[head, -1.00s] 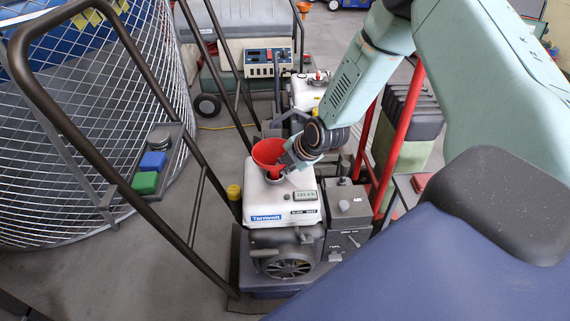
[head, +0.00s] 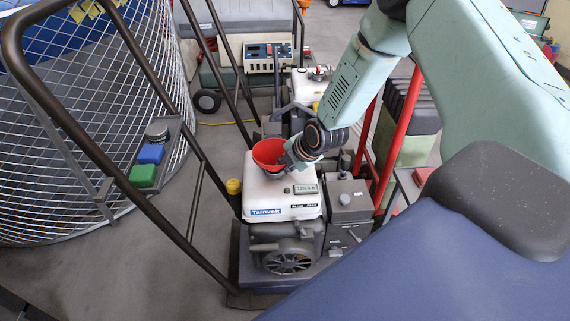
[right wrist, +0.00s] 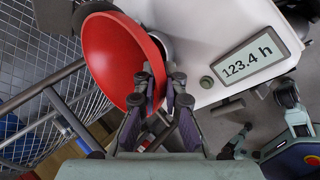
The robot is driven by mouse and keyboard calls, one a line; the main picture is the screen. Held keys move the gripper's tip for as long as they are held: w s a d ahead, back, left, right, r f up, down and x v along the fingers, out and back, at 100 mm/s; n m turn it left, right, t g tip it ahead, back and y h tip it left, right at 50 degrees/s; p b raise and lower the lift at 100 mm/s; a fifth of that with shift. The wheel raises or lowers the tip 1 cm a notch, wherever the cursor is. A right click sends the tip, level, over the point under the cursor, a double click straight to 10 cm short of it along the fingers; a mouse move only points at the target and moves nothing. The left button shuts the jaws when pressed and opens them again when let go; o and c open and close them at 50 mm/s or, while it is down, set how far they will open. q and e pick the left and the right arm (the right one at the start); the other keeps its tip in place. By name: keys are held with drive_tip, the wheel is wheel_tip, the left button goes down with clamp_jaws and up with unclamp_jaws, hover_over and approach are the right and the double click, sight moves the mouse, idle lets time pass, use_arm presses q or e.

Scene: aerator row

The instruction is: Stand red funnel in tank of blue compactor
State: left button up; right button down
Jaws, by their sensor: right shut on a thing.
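The red funnel (head: 269,152) is at the back of the white tank (head: 262,195) on the blue-based machine with the Tarnvolt label, wide mouth up. My right gripper (head: 290,158) is shut on the funnel from the right. In the right wrist view, the fingertips of my right gripper (right wrist: 163,82) meet the side of the red funnel (right wrist: 118,60), with the white tank (right wrist: 215,35) close behind. The spout is hidden, so I cannot tell how deep it sits in the tank's opening. My left gripper is not in view.
A dark push handle (head: 90,145) rises around the machine's left. A wire mesh cage (head: 75,205) stands farther left, with a tray holding a green block (head: 143,176) and a blue block (head: 150,154). Red bars (head: 400,135) stand close on the right.

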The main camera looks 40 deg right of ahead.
drive_tip(key=shift+f, duration=0.3)
drive_tip(key=c, duration=1.4)
unclamp_jaws()
drive_tip(key=shift+o, duration=0.2)
drive_tip(key=shift+r, duration=0.1)
drive_tip(key=shift+r+p, duration=4.45)
drive_tip(key=shift+p, duration=0.6)
